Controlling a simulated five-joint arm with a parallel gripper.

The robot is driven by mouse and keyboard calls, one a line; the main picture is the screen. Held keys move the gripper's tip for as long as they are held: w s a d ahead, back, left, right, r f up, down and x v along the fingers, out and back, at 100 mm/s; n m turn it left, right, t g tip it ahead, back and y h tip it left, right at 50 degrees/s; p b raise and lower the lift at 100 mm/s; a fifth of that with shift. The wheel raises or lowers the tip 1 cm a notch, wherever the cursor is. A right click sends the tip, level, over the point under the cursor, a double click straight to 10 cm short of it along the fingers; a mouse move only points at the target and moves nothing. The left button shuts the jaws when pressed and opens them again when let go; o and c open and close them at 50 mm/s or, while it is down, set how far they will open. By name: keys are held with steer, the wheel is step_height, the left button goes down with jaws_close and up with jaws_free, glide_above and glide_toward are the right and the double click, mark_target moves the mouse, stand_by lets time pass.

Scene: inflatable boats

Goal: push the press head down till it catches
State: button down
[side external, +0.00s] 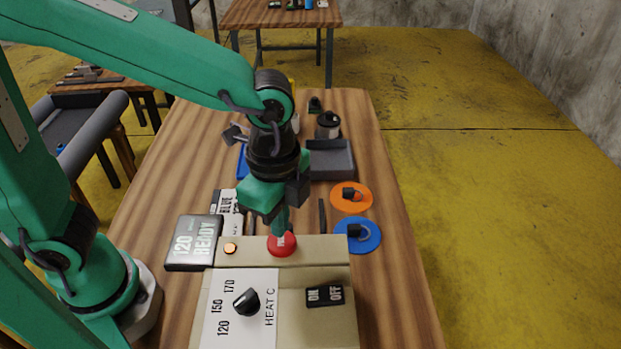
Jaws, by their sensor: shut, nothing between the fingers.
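A red round head (282,247) with white lettering, partly covered, sits at the back edge of a beige control box (285,257). I take it to be the press head. My gripper (281,228) points straight down, shut and empty, with its tips at the top of the red head. I cannot tell whether they touch it or how far down the head is. The box has a black HEAT C dial (246,301), an ON/OFF switch (325,296) and a lit orange lamp (230,248). A dark display (193,243) beside it reads "120 READY".
An orange disc (341,205) and a blue disc (369,246), each with a black fitting, lie right of my gripper. Behind stand a grey tray (335,172) and a dark cup (327,127). The wooden table's (405,290) right strip is clear.

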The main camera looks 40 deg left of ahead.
steer(key=shift+r, duration=2.1)
steer(key=shift+a, duration=0.1)
steer(key=s+a+r+n+t, duration=0.1)
steer(key=a+n+t, duration=0.1)
steer(key=a+n, duration=0.5)
steer(key=s+a+r+n+t, duration=0.2)
steer(key=a+n, duration=0.6)
steer(key=a, duration=0.4)
steer(key=shift+a+t, duration=0.3)
steer(key=shift+t, duration=0.5)
stand_by(0.8)
